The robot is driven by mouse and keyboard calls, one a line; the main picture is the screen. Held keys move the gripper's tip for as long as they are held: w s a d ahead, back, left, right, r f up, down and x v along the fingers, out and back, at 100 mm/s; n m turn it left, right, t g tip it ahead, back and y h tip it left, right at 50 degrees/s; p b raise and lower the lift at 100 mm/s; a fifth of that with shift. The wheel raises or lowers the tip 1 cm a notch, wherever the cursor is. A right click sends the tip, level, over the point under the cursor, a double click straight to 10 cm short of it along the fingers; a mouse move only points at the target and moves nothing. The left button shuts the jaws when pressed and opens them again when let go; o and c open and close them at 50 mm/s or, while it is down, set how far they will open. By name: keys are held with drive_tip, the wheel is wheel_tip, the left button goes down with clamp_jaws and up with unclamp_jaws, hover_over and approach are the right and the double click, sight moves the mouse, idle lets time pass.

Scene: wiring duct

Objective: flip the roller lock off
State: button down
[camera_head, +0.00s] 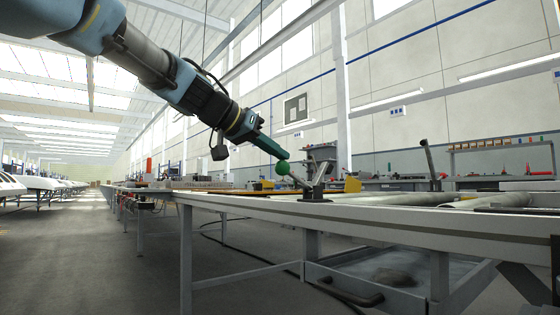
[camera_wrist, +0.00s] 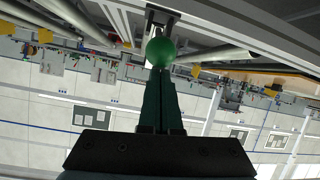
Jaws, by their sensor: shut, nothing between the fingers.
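The roller lock has a green ball knob (camera_head: 283,168) on a short metal lever, which leans up and to the left from a dark bracket (camera_head: 314,192) on the bench's front rail. My gripper (camera_head: 280,154), with green fingers, is shut and empty. Its fingertips are at the upper side of the knob and look to be touching it, though a small gap cannot be ruled out. In the wrist view the knob (camera_wrist: 160,52) sits right at the tips of my closed fingers (camera_wrist: 161,75), with the bracket behind it. The knob hides part of the lever there.
The long bench (camera_head: 400,232) carries pale rollers (camera_head: 490,200). A second upright lever (camera_head: 430,160) stands farther right on it. An open metal tray (camera_head: 400,278) hangs below. A dark cable lies on the floor. The air left of the knob is clear.

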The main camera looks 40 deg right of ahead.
drive_tip(key=shift+a+f+b, duration=0.4)
drive_tip(key=shift+f+b, duration=0.25)
drive_tip(key=shift+f, duration=0.05)
drive_tip(key=shift+w+f, duration=0.15)
drive_tip(key=r+p, duration=0.1)
drive_tip(key=d+r+p, duration=0.1)
drive_tip(key=r, duration=0.1)
drive_tip(key=r+p, duration=0.2)
drive_tip(key=shift+w+d, duration=0.2)
drive_tip(key=shift+d, duration=0.05)
drive_tip(key=a, duration=0.9)
drive_tip(key=shift+a+r, duration=0.35)
drive_tip(key=shift+f, duration=0.1)
